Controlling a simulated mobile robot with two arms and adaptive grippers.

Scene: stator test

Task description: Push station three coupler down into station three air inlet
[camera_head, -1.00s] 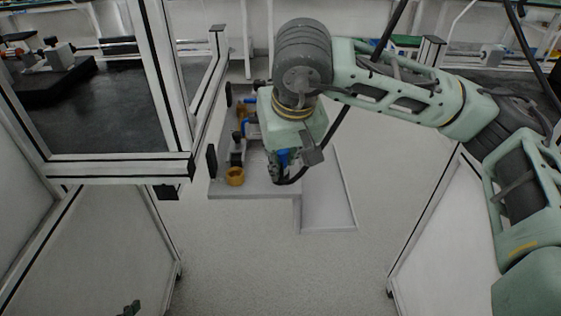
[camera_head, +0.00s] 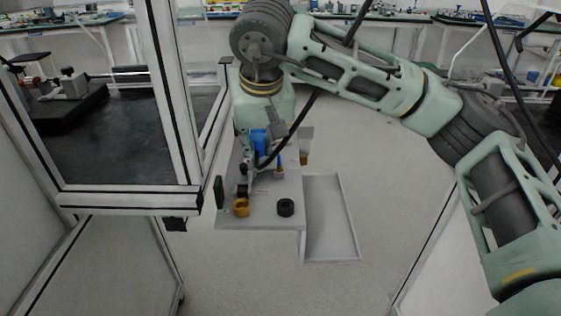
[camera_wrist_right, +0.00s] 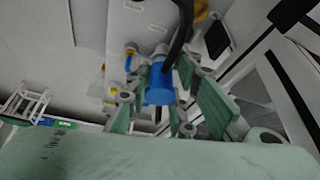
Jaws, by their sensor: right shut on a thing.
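My right gripper (camera_head: 262,165) points down over the grey station plate (camera_head: 262,222), behind its front edge. In the right wrist view the gripper (camera_wrist_right: 164,76) is shut on a blue cylindrical coupler (camera_wrist_right: 159,88), with a black hose running from it. In the head view the blue coupler (camera_head: 260,141) shows beside the fingers, partly hidden by them. I cannot tell which fitting on the plate is the station three air inlet, nor whether the coupler touches it. My left gripper is not in view.
A brass ring (camera_head: 241,208) and a black ring (camera_head: 285,207) stand near the plate's front edge. A shallow grey tray (camera_head: 330,215) is right of them. A white-framed enclosure (camera_head: 130,200) stands close on the left. Floor in front is clear.

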